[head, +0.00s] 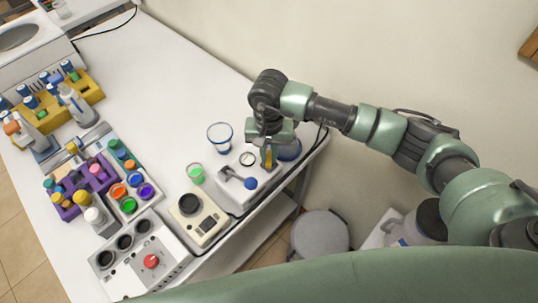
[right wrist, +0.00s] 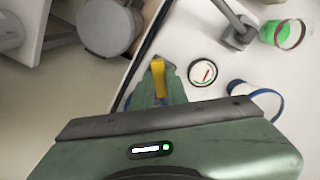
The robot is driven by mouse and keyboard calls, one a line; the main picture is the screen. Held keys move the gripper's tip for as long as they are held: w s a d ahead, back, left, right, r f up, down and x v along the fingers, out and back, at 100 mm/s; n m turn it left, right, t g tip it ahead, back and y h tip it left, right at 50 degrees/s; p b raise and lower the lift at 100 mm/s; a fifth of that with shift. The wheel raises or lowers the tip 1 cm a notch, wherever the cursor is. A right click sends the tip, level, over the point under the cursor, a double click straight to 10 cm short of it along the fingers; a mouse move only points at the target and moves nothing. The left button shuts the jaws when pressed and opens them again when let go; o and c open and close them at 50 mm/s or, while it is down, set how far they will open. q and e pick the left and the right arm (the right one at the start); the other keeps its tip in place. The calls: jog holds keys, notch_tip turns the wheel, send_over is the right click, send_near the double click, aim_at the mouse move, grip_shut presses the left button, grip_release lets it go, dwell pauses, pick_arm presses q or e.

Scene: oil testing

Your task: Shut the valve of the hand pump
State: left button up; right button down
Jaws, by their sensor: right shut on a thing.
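The hand pump is a white block (head: 236,199) at the right end of the table. It has a grey lever with a blue ball knob (head: 251,183) and a round gauge (head: 247,158), which also shows in the right wrist view (right wrist: 203,72). A yellow valve handle (head: 268,160) stands at its far side. My right gripper (head: 268,150) reaches down over the handle and is shut on it. In the right wrist view the yellow handle (right wrist: 158,72) sticks out between the fingers. The valve's base is hidden by the gripper. My left gripper is out of view.
A clear blue-rimmed beaker (head: 220,137) and a small cup of green liquid (head: 196,174) stand close by. A beige meter (head: 197,219) sits nearer me. The table's middle is clear.

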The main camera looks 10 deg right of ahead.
aim_at(269, 157)
jog(key=m+b, duration=0.1)
jog(key=b, duration=0.1)
jog(key=m+b, duration=0.3)
jog(key=b, duration=0.1)
jog(key=shift+f+m, duration=0.25)
jog(key=shift+m, duration=0.15)
jog(key=shift+r+m+b, duration=0.2)
jog(key=shift+m+b, duration=1.4)
jog(key=shift+b, duration=0.05)
jog(key=c, duration=1.4)
grip_release()
jog(key=shift+w+r, duration=0.1)
jog(key=shift+r, duration=0.5)
notch_tip(269, 157, up, 7)
jog(key=shift+f+b, duration=0.15)
jog(key=shift+b, duration=1)
